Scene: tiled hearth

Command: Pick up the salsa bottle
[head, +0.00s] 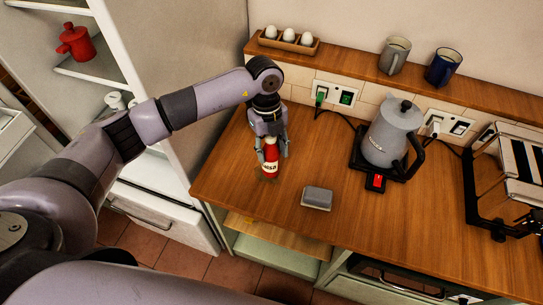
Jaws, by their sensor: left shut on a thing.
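The salsa bottle (269,168) is red with a pale label band. It stands upright, or nearly so, near the left end of the wooden counter. My left gripper (271,146) points down over it from above, with its fingers on both sides of the bottle's upper part. The gripper is shut on the bottle and hides its top. I cannot tell whether the bottle's base touches the counter.
A grey sponge-like block (317,197) lies right of the bottle. A shelf with an egg holder (289,41) and two mugs (394,55) runs behind. The front middle counter is clear.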

